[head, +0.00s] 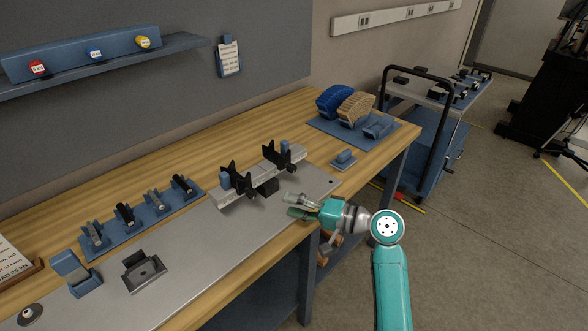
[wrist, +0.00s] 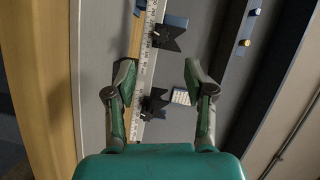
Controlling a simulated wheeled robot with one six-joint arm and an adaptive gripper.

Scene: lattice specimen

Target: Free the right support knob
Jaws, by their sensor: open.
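The right support (head: 279,157) is a black V-shaped piece on a pale rail (head: 254,178), with a blue knob (head: 284,147) at its top. The left support (head: 240,183) is similar and has a blue part beside it. My gripper (head: 290,205) is open and empty, in front of the rail and below the right support in the head view. In the wrist view the fingers (wrist: 157,75) are spread wide. The right support (wrist: 155,103) shows between them, farther off, and the left support (wrist: 172,38) shows above. The right knob is too small to make out there.
Several dark clamp-like parts (head: 140,210) stand in blue holders left of the rail. The metal plate (head: 215,243) in front is mostly clear. A cart (head: 440,90) stands beyond.

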